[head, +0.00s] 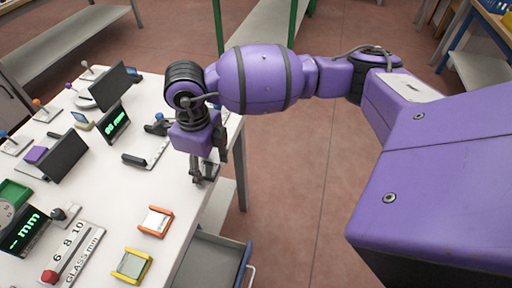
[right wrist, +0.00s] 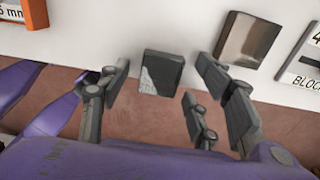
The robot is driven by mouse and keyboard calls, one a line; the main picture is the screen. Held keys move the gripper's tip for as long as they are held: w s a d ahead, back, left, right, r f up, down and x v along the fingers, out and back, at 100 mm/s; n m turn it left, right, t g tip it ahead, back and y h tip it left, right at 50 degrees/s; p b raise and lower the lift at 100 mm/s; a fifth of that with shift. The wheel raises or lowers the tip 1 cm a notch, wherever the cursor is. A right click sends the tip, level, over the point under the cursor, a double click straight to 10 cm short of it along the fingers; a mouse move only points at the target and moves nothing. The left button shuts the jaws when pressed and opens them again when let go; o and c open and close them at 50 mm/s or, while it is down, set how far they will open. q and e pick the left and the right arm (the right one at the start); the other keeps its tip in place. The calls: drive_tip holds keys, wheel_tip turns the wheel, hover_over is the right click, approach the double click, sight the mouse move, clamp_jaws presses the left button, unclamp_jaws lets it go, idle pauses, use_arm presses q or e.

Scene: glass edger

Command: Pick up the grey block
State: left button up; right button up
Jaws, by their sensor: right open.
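A dark grey square block (right wrist: 161,73) with a pale mottled patch on its lower left lies on the white table near its edge in the right wrist view. My right gripper (right wrist: 157,98) is open, with one finger to the left of the block and two to the right. There are visible gaps between the fingers and the block. In the head view my right gripper (head: 205,173) points down at the table's right edge, and the block cannot be made out clearly there. My left gripper is not in view.
A brownish, shiny square block (right wrist: 247,40) lies close to the right of the fingers. A labelled plate (right wrist: 303,68) is farther right. The white table (head: 110,205) holds an orange-framed tray (head: 155,221), a yellow-framed tray (head: 131,266) and several small displays. An open drawer (head: 213,262) sits below.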

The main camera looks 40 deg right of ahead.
drive_tip(key=shift+c, duration=0.4)
drive_tip(key=shift+r, duration=0.1)
drive_tip(key=c, duration=1.2)
drive_tip(key=shift+r, duration=0.1)
